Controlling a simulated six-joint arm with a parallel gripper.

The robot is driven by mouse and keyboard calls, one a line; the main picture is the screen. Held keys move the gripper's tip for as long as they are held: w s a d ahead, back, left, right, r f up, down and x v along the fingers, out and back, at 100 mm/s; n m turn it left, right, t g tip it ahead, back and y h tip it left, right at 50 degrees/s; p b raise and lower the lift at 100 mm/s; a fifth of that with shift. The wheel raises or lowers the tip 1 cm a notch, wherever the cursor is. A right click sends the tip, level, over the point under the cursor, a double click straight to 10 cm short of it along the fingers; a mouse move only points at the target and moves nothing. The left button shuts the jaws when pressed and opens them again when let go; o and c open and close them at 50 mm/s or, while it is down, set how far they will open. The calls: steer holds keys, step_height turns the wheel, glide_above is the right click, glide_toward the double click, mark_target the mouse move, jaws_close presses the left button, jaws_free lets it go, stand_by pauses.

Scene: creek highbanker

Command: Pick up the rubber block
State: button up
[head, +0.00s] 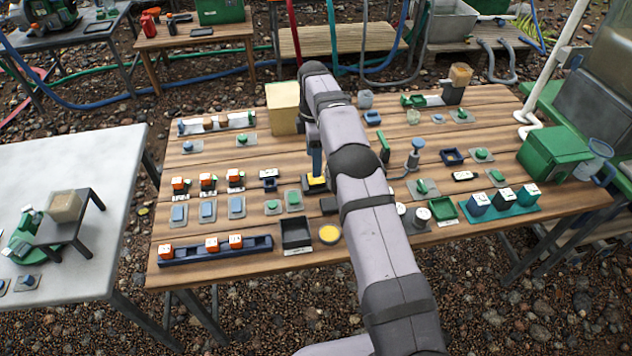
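My gripper (315,168) points down over the middle of the wooden table, and my own arm hides most of it. One bluish finger side shows, just above or touching a small yellow-and-black piece (315,184); I cannot tell which. I cannot see whether the gripper is open or shut, or whether it holds anything. A small dark block (328,205) lies just nearer than the gripper, beside my arm; it may be the rubber block, but it is too small to tell.
The wooden table (170,275) is crowded with small labelled parts. A black tray (296,234) and a round yellow-topped piece (329,234) lie near the front. A tan block (283,107) stands at the back. A green box (553,153) stands at the right. A white table (75,160) is at left.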

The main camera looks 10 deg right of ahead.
mark_target(316, 180)
steer(key=shift+d+f+p, duration=0.15)
steer(key=shift+f+p, duration=0.3)
steer(key=shift+f, duration=1.4)
steer(key=shift+d+f+p, duration=0.15)
steer(key=shift+f+p, duration=0.25)
steer(key=shift+f, duration=1.4)
steer(key=c, duration=1.2)
